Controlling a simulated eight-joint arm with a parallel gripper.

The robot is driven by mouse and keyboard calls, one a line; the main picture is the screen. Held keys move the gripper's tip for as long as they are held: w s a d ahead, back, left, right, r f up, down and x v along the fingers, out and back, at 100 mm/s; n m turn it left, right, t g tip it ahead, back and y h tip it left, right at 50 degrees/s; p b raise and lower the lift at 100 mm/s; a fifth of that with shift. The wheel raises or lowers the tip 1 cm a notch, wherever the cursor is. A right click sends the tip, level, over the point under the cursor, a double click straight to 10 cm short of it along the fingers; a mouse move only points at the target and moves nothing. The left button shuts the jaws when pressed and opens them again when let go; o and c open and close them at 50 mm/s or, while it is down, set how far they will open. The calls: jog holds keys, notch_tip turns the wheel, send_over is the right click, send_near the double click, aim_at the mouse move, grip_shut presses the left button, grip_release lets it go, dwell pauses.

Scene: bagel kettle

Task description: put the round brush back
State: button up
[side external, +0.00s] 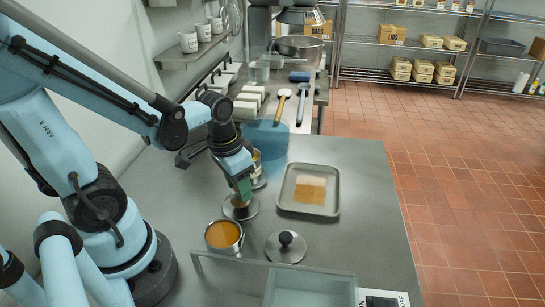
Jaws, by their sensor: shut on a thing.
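My gripper (242,192) points down over the steel counter (360,190) and is shut. A green part shows at its fingertips. A round brown thing, which looks like the round brush (236,208), is right under the fingertips, at a round steel dish (246,215). The fingers hide most of what they hold. I cannot tell whether the brush touches the dish or hangs just above it.
A pot of orange liquid (223,236) and a black-knobbed lid (286,248) stand in front. A tray (331,203) with brown squares lies right. A can (258,168) and a translucent blue tub (268,140) stand behind. A pale bin (310,288) is at the front edge.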

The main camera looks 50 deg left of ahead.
aim_at(232, 192)
jog(key=shift+f, duration=0.65)
jog(key=o, duration=1.1)
jog(key=shift+f, duration=0.15)
jog(key=shift+o, duration=0.2)
jog(key=shift+s+r, duration=0.85)
jog(key=shift+r, duration=5.2)
jog(key=w+d+t, duration=0.3)
jog(key=w+t, duration=0.2)
jog(key=shift+w+d+f, duration=0.15)
jog(key=shift+d+f, duration=0.1)
jog(key=shift+f, duration=0.15)
